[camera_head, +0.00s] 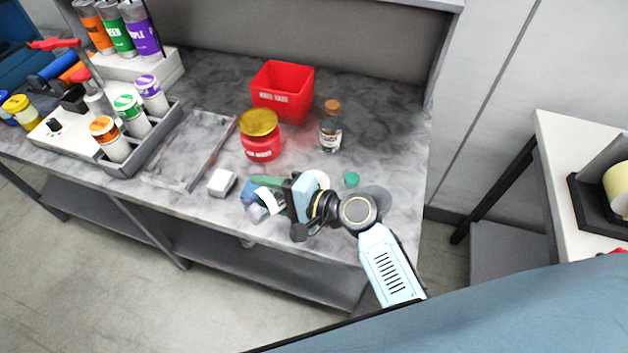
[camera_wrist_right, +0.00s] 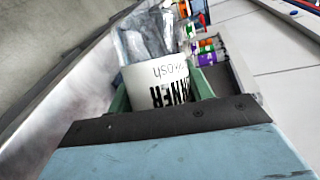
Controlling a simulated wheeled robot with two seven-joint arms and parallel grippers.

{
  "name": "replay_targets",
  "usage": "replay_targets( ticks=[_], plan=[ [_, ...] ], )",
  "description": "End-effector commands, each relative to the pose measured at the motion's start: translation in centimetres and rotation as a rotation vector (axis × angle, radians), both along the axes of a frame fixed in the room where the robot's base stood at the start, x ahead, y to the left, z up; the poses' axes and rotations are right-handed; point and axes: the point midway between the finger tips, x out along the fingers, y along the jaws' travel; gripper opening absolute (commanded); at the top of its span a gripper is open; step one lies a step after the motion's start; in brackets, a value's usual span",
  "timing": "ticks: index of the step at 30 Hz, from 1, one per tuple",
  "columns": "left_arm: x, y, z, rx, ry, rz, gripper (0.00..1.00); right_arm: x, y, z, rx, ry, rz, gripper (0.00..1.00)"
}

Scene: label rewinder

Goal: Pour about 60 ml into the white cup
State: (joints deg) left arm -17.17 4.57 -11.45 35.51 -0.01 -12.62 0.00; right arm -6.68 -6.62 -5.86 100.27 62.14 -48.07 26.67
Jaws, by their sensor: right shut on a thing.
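My right gripper (camera_head: 270,196) is shut on a clear bottle (camera_head: 257,213) with a white label, near the front edge of the table. The bottle's clear part (camera_wrist_right: 150,35) extends beyond the label. I cannot tell its exact tilt or its liquid level. A white round thing (camera_head: 319,178), possibly the white cup, is partly hidden behind my right gripper. A green cap (camera_head: 351,179) lies to its right. My left gripper is not in view.
A white block (camera_head: 222,183) stands left of the gripper. Behind are a red lidded jar (camera_head: 262,150), a corked bottle (camera_head: 331,128) and a red bin (camera_head: 282,92). A grey tray (camera_head: 188,150) and a rack of paint bottles (camera_head: 130,150) are left. The table's right rear is clear.

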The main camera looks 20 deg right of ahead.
Motion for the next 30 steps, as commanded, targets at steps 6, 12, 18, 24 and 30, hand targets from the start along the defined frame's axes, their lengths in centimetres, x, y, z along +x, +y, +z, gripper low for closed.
replay_targets(
  ticks=[6,12,18,24,30],
  plan=[
    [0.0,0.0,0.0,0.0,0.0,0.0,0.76,0.0,0.0,0.1,0.007,0.003,0.0,0.24],
    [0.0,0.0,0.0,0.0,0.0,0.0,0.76,0.0,0.0,0.0,0.004,0.002,0.0,0.24],
    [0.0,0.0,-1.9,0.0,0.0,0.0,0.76,-0.4,0.7,-3.1,-0.286,-0.143,-0.001,0.24],
    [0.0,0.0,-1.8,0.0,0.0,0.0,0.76,-0.4,0.8,-3.5,-0.37,-0.184,-0.001,0.24],
    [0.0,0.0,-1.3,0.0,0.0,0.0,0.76,-0.3,0.5,-4.4,-0.475,-0.237,0.002,0.24]
  ],
)
